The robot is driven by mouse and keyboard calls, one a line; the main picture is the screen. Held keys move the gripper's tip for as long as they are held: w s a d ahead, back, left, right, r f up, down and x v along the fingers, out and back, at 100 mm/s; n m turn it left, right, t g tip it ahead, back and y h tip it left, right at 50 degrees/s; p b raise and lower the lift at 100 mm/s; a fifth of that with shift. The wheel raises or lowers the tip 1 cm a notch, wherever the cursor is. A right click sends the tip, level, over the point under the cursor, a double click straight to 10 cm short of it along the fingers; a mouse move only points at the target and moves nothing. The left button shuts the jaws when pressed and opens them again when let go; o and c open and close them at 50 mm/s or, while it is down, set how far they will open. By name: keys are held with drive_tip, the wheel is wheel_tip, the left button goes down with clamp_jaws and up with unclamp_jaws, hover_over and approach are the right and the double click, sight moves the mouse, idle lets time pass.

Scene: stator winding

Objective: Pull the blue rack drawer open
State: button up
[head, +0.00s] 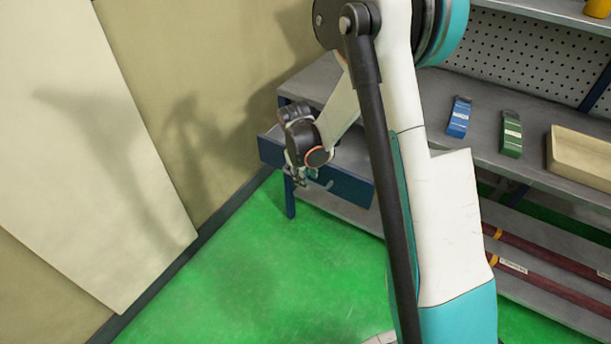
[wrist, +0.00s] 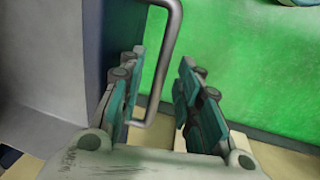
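The blue rack drawer (head: 345,186) is under the left end of the grey bench in the head view. Its front appears to stand out a little from the bench. In the wrist view its dark blue front (wrist: 118,28) is at the left, with a grey bar handle (wrist: 168,50) standing off it. My gripper (head: 297,180) is at the drawer front in the head view. In the wrist view my gripper (wrist: 163,60) has its two teal-padded fingers apart, one on each side of the handle bar. I see gaps beside the bar. My gripper partly hides the drawer in the head view.
A blue box (head: 459,116), a green box (head: 511,134) and a beige tray (head: 580,157) stand on the bench top. Dark red bars (head: 545,255) lie on the lower shelf. A beige wall (head: 220,60) is at the left. The green floor (head: 250,270) before the drawer is clear.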

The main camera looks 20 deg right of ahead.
wheel_tip(320, 180, up, 12)
drive_tip(key=s+a, duration=0.1)
drive_tip(key=shift+s+a+f, duration=0.15)
drive_tip(key=shift+s+a, duration=0.05)
drive_tip(key=shift+a, duration=0.2)
idle(0.4)
drive_tip(key=s+r+m+t, duration=0.2)
drive_tip(key=s+r, duration=0.2)
drive_tip(key=s, duration=0.4)
drive_tip(key=s+a+r+m+t+y, duration=0.1)
drive_tip(key=s+r+m+t, duration=0.1)
drive_tip(key=s+r, duration=0.3)
drive_tip(key=s+a+r+m+t, duration=0.1)
drive_tip(key=s+r+m, duration=0.2)
drive_tip(key=s, duration=0.9)
drive_tip(key=shift+r+t+y, duration=0.4)
drive_tip(key=shift+r, duration=0.4)
